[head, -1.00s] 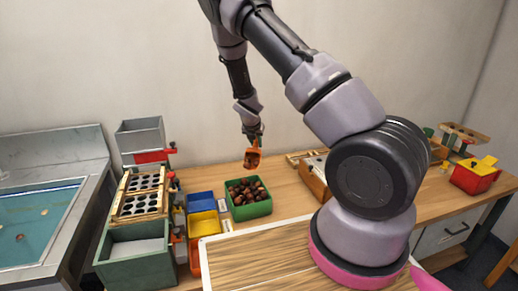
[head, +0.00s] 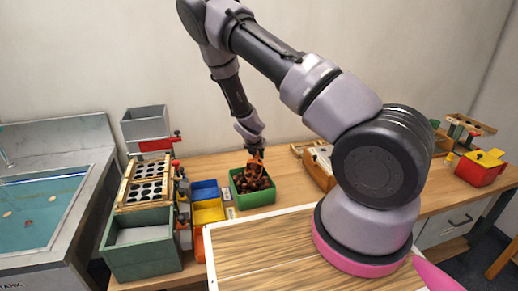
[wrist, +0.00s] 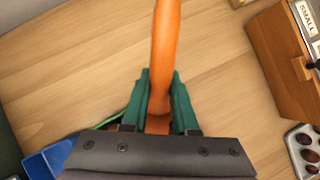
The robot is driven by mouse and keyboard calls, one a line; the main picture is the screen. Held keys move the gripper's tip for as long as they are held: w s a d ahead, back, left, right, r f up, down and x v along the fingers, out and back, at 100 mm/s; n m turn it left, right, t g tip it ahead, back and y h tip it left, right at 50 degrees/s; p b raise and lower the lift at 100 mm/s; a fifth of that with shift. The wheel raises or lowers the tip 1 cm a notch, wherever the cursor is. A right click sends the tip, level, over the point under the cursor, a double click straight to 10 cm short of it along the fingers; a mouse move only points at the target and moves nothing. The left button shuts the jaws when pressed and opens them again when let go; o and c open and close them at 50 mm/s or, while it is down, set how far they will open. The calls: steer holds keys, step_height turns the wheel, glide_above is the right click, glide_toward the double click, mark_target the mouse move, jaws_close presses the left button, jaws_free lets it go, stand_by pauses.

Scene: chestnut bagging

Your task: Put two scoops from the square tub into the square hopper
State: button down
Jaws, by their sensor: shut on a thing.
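The green square tub (head: 238,203) of dark brown chestnuts stands on the wooden bench, in the middle of the head view. My gripper (head: 256,152) is above it, shut on the handle of an orange scoop (head: 252,165). The scoop's bowl is down at the chestnuts, partly hidden among them. In the wrist view the orange scoop handle (wrist: 166,45) runs up between the green fingers of my gripper (wrist: 160,88). The tub is mostly hidden there. The grey square hopper (head: 145,122) stands at the back left, above a red slide; its inside contents cannot be seen.
A wooden tray with round holes (head: 148,185) and a large green bin (head: 140,250) stand at left. Blue and yellow bins (head: 208,212) sit left of the tub. A wooden box (head: 320,168) is to its right, and a red box (head: 480,172) at far right.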

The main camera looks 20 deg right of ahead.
mark_target(256, 172)
steer(key=s+a+f+g, duration=0.1)
steer(key=s, duration=0.1)
steer(key=s+f+g+y, duration=0.1)
steer(key=s, duration=0.1)
steer(key=s+a+f+g, duration=0.1)
steer(key=s, duration=0.1)
steer(key=shift+a+y, duration=0.35)
steer(key=shift+y, duration=0.05)
steer(key=shift+w+a+r+g+y, duration=0.15)
steer(key=shift+r+g+y, duration=0.1)
steer(key=shift+r+g, duration=0.25)
steer(key=shift+w+a+r+g+y, duration=0.15)
steer(key=shift+r+g+y, duration=0.1)
steer(key=shift+r+g, duration=0.25)
steer(key=shift+w+d+r+g+y, duration=0.2)
steer(key=shift+w+r+g, duration=0.1)
steer(key=shift+r, duration=0.15)
steer(key=shift+w+d+r+g+y, duration=0.1)
steer(key=shift+w+d+r+g, duration=0.15)
steer(key=shift+r, duration=0.2)
steer(key=shift+w+d+r, duration=0.15)
steer(key=shift+w+r, duration=0.15)
steer(key=shift+r, duration=0.05)
steer(key=shift+w+d, duration=0.1)
steer(key=shift+w, duration=0.05)
